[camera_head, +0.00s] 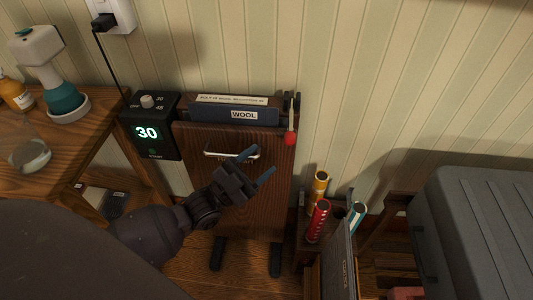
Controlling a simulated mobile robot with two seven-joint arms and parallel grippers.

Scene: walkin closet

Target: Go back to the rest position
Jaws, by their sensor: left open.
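My left gripper (256,166) is open and empty, with its two blue-tipped fingers apart. It is in front of a dark wooden cabinet (272,205), near the pale handle (217,153) on its front; whether it touches the cabinet cannot be told. My left arm comes in from the lower left. My right gripper is not in view.
A black timer box (157,142) shows 30 beside the cabinet. A wooden table (78,148) at left holds a teal-and-white device (64,98), an orange bottle (14,95) and a glass (27,150). Rolled tubes (317,222) and a grey case (480,230) stand at right.

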